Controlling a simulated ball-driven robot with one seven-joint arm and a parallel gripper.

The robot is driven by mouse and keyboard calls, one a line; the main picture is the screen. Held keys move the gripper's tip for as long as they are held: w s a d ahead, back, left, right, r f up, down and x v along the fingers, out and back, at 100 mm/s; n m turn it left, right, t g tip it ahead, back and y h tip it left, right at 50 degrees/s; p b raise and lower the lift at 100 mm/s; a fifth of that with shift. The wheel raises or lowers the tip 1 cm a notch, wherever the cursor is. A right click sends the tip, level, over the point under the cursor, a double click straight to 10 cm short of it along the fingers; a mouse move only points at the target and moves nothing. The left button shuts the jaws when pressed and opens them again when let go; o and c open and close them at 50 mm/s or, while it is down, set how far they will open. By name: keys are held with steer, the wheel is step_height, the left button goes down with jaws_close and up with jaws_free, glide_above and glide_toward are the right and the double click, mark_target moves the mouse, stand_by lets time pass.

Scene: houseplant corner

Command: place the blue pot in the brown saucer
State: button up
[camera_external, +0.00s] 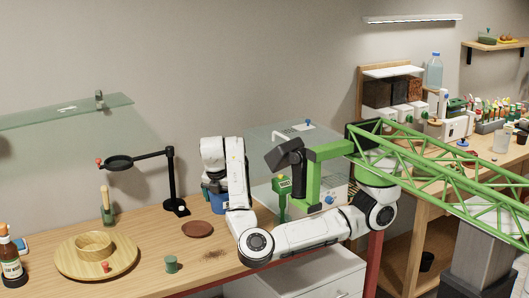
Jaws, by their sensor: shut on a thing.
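The blue pot (217,203) is at the back of the wooden bench, partly hidden by my white forearm. My gripper (213,184) points down at the pot's top and is shut on it; the fingertips are small and hard to make out. The brown saucer (198,229) lies flat on the bench, in front and to the left of the pot. It looks empty. I cannot tell whether the pot touches the bench.
A black magnifier stand (172,185) is left of the pot. A small green cup (171,264) and scattered soil (213,254) are near the saucer. A round wooden tray (70,265) holds a bowl further left. A clear box (290,145) stands behind my arm.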

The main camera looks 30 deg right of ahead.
steer(key=w+a+f, duration=0.1)
steer(key=w+f, duration=0.1)
steer(key=w, duration=0.1)
steer(key=w+a+f, duration=0.1)
steer(key=w+f, duration=0.2)
steer(key=w, duration=0.1)
steer(key=w+a+f, duration=0.2)
steer(key=w+f, duration=0.1)
steer(key=w, duration=0.1)
steer(key=shift+f, duration=0.15)
steer(key=shift+w+a+f, duration=0.2)
steer(key=shift+w+f, duration=0.3)
steer(key=shift+f, duration=0.2)
steer(key=shift+f+b, duration=0.35)
steer(key=shift+f, duration=1)
steer(key=shift+f, duration=0.2)
steer(key=o, duration=0.8)
steer(key=shift+c, duration=0.2)
steer(key=p+v, duration=0.1)
steer(key=v, duration=1.1)
steer(key=shift+r, duration=0.25)
